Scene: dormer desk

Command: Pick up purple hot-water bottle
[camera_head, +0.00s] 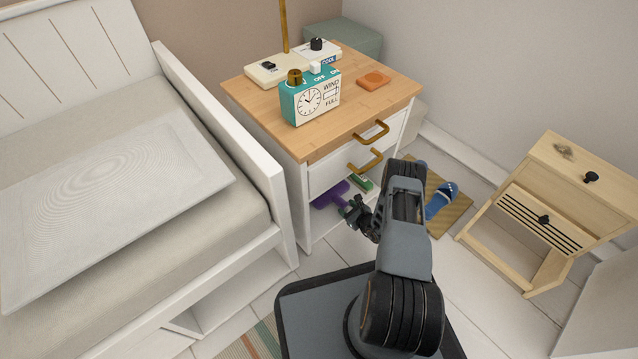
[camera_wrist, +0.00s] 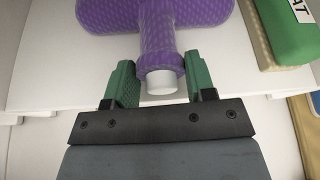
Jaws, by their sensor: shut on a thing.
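The purple hot-water bottle (camera_head: 330,194) lies on the low open shelf of the bedside cabinet (camera_head: 305,215). In the wrist view its wide patterned purple body (camera_wrist: 150,14) is at the top, with the neck and white cap pointing toward my gripper (camera_wrist: 163,80). The green fingers are on either side of the neck, and my gripper is shut on it. In the head view my gripper (camera_head: 353,211) is at the cabinet's shelf opening, partly hidden by my wrist. The bottle's far end is hidden inside the shelf.
A green box-like thing (camera_wrist: 290,32) lies to the right of the bottle on a beige thing. Drawer handles (camera_head: 365,161) stick out above the shelf. Blue slippers (camera_head: 441,200) lie on a mat at right. The bed (camera_head: 272,190) stands close at left.

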